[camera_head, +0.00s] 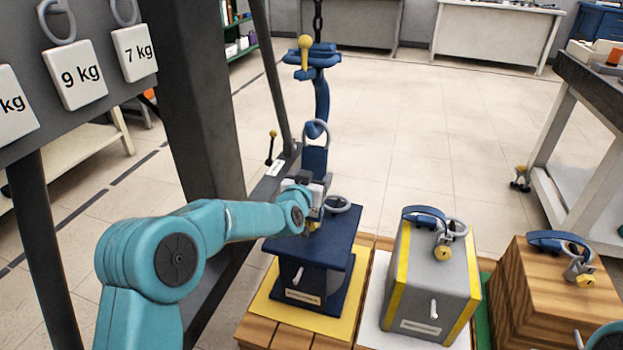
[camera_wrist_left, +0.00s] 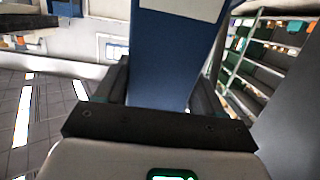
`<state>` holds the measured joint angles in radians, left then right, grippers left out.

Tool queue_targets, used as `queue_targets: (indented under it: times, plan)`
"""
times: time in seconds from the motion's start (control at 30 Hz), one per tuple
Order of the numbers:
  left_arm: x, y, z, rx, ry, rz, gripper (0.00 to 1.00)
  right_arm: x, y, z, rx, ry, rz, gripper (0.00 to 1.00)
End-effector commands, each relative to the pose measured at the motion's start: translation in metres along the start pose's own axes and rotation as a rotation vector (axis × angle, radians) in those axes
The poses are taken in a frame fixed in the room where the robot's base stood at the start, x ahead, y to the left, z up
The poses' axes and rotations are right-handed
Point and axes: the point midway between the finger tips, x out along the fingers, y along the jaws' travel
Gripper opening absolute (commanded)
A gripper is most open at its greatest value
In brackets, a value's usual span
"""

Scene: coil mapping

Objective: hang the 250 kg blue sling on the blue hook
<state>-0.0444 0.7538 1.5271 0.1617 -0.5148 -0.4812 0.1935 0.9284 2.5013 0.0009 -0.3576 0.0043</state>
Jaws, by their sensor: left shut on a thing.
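The blue sling (camera_head: 315,160) stands upright above the dark blue block, with a grey ring at its top. My left gripper (camera_head: 314,192) is shut on its lower part. In the left wrist view, the wide blue strap (camera_wrist_left: 165,60) with a white label sits between the fingers; no weight is readable. The blue hook (camera_head: 321,100) hangs from a dark chain. Its curved lower end overlaps the sling's ring; I cannot tell whether the ring is around the hook or just in front of it. My right gripper is not in view.
The dark blue block (camera_head: 313,255) stands below on a yellow mat. A grey block with yellow edges (camera_head: 428,275) and a wooden block (camera_head: 555,290) stand to the right, each with a blue sling and shackle on top. A dark post (camera_head: 195,90) stands close left of the hook.

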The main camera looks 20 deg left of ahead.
Motion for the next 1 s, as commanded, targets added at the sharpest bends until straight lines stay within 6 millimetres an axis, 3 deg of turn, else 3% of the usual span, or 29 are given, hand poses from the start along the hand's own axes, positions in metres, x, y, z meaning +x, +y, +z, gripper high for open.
queue_targets:
  times: [0.4,0.43,0.5,0.83,1.0]
  plan:
    - [0.0,-0.001,-0.002,0.0,0.003,-0.001,0.27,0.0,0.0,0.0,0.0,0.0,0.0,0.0]
    - [0.0,-0.001,-0.002,0.0,0.003,-0.001,0.75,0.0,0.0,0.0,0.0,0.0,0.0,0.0]
    - [0.0,-0.001,-0.002,0.0,0.003,-0.001,0.98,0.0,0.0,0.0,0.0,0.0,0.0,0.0]
    - [-0.001,0.0,0.0,0.0,-0.001,0.0,0.98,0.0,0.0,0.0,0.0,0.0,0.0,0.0]
    - [-0.02,-0.001,-0.002,-0.001,0.0,-0.001,0.98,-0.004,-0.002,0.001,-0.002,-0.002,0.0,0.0]
